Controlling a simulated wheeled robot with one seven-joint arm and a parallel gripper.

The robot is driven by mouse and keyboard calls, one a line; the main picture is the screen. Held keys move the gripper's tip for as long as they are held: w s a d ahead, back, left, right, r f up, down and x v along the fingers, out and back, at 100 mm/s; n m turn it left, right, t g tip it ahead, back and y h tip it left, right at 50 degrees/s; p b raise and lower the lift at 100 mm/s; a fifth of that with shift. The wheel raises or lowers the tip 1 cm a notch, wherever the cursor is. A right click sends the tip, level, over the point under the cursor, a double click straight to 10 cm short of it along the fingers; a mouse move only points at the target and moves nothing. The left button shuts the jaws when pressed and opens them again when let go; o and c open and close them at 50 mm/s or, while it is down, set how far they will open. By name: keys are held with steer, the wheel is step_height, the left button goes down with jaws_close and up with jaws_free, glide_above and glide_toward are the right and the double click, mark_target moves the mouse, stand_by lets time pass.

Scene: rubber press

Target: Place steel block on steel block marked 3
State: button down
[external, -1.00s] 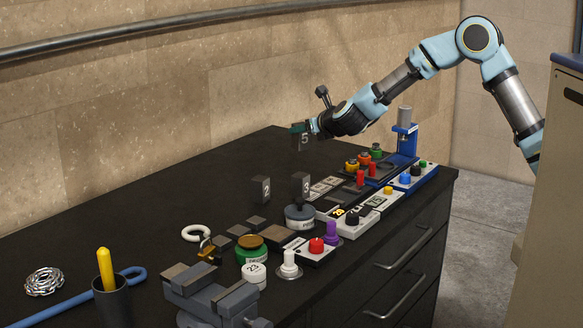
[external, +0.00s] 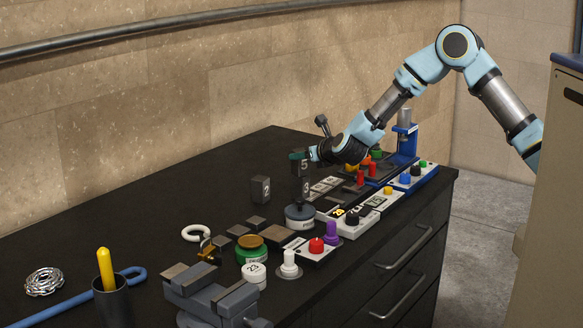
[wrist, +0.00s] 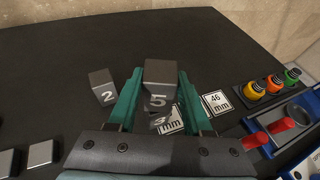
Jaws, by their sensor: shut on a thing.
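I cannot tell whether the two blocks touch. A steel block marked 2 (external: 260,189) stands to the left on the table.
White tiles (external: 325,186) and a blue press stand (external: 404,145) lie to the right. Several coloured buttons and knobs, such as a red button (external: 316,246), line the front edge. A vise (external: 215,297) is at the front. The table's back left (external: 190,180) is clear.

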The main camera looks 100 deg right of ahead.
steer(key=shift+c, duration=1.6)
jaws_free()
steer(key=shift+f, duration=0.1)
